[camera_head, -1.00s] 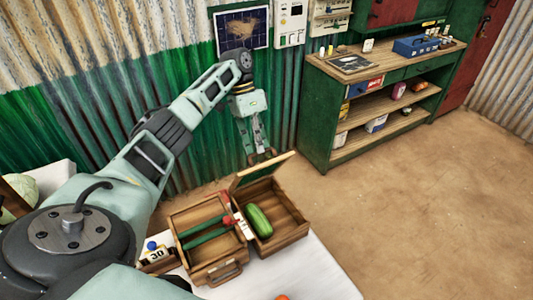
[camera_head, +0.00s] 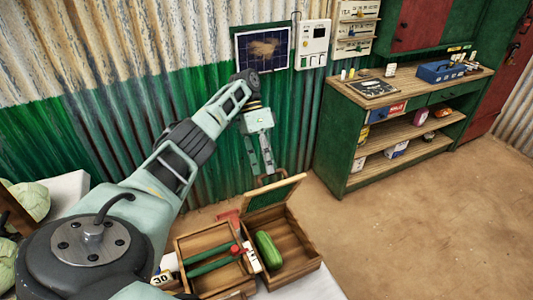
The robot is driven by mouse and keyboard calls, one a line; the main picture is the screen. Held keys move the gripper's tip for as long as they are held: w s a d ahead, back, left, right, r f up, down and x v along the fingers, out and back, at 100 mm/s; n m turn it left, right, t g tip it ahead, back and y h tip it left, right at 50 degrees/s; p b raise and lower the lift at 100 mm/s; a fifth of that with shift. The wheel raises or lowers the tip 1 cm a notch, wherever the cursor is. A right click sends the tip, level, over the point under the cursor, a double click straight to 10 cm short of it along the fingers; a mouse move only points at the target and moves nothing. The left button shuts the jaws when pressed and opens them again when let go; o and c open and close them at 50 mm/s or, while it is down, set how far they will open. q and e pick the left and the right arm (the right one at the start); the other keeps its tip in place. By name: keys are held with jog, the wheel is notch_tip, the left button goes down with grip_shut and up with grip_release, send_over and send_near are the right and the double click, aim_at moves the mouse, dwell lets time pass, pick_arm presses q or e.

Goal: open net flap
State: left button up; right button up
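The net flap (camera_head: 274,194) is a wooden-framed panel with a dark green face. It stands raised at the back of the right-hand wooden box (camera_head: 301,257), so the box is open at the top. A reddish-brown handle (camera_head: 278,173) shows at the flap's upper edge. My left gripper (camera_head: 263,172) points down just behind that edge. Its two fingers are apart with a gap between them, close to the handle; whether they touch it is unclear. A green cucumber-like vegetable (camera_head: 268,250) lies in the box. My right gripper is out of view.
A second wooden box with green bars (camera_head: 208,267) adjoins on the left, with a red knob (camera_head: 235,249) between. The corrugated wall (camera_head: 204,170) is close behind. A green workbench (camera_head: 341,135) stands at the right. Cabbages (camera_head: 30,201) are at far left; the floor between is bare.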

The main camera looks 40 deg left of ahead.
pick_arm(q)
jog(key=shift+o, duration=1.3)
jog(key=shift+a+f, duration=0.6)
jog(key=shift+f, duration=0.15)
jog(key=shift+d+r, duration=0.1)
notch_tip(320, 180, up, 11)
jog(key=shift+w+d, duration=0.15)
